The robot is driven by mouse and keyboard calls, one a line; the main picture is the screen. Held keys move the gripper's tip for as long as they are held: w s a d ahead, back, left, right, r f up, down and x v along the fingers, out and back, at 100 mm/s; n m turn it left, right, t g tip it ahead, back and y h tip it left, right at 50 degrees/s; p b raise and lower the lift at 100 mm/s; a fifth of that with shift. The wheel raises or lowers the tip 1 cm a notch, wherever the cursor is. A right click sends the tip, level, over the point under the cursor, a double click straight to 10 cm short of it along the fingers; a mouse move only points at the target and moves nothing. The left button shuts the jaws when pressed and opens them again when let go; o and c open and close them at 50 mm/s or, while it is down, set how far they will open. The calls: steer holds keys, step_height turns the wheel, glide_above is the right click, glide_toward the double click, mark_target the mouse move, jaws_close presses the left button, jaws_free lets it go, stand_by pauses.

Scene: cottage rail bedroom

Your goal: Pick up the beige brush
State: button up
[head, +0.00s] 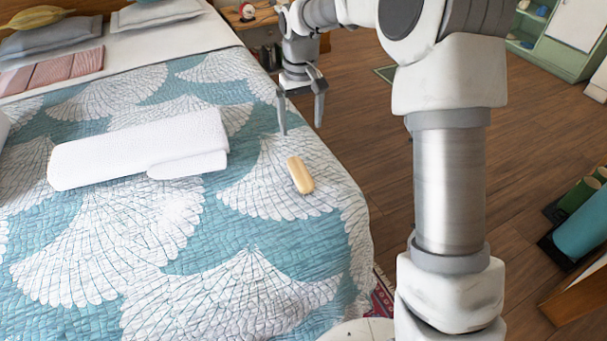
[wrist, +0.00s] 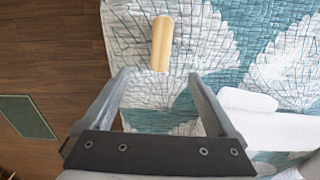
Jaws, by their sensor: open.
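The beige brush (head: 300,175) lies on the patterned quilt near the bed's right edge in the head view. It also shows in the wrist view (wrist: 162,44), at the top, lying nearly lengthwise beyond the fingertips. My gripper (head: 302,116) is open and empty. It hangs above the right edge of the bed, farther back than the brush and apart from it. In the wrist view the gap between the fingertips (wrist: 158,75) shows only quilt, with the brush's near end just past it. Nothing hides the brush.
A rolled white towel (head: 140,148) lies on the quilt (head: 200,270) left of the brush. Pillows (head: 48,35) are at the bed's head. A wooden nightstand (head: 245,17) with small items stands behind my gripper. Wooden floor (head: 350,120) is open right of the bed.

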mark_target(300, 171)
step_height(300, 171, down, 18)
steer(key=b, duration=0.6)
steer(key=shift+a+r, duration=0.15)
steer(key=shift+r, duration=0.2)
jaws_close()
steer(key=shift+r, duration=0.1)
steer(key=shift+r+p, duration=0.35)
steer(key=shift+r, duration=0.3)
step_height(300, 171, up, 3)
steer(key=shift+f+p, duration=0.1)
steer(key=shift+p, duration=0.55)
steer(key=s+d+r+p, duration=0.3)
steer(key=s+d+r, duration=0.3)
steer(key=d, duration=0.3)
steer(key=shift+s+r, duration=0.35)
steer(key=shift+s, duration=0.45)
steer(key=shift+a, duration=0.1)
